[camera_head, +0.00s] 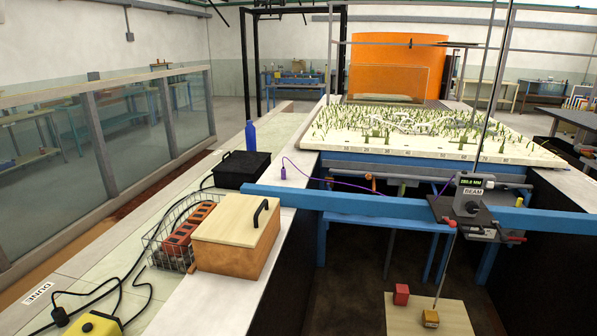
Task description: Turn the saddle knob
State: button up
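A grey saddle (467,204) marked BEAM sits on the blue beam (350,203) at the right, with a small digital readout (476,183) on top. A round dark knob (472,207) shows on the front of the saddle. Red-tipped parts (514,239) stick out at its lower right, and a small red part shows at its lower left. I cannot tell for certain which of these is the saddle knob. A thin rod hangs below the saddle to a yellow block (430,318). My gripper is not in view.
A wooden-lidded box (235,228) with a black handle, a wire basket (155,250) of red bricks and a black box (242,168) stand on the left ledge. A red block (401,294) lies on the board below. Tall rods rise near the saddle. The model bed (335,150) lies behind.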

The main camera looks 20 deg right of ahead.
aim_at(472, 207)
jog(key=z, duration=1)
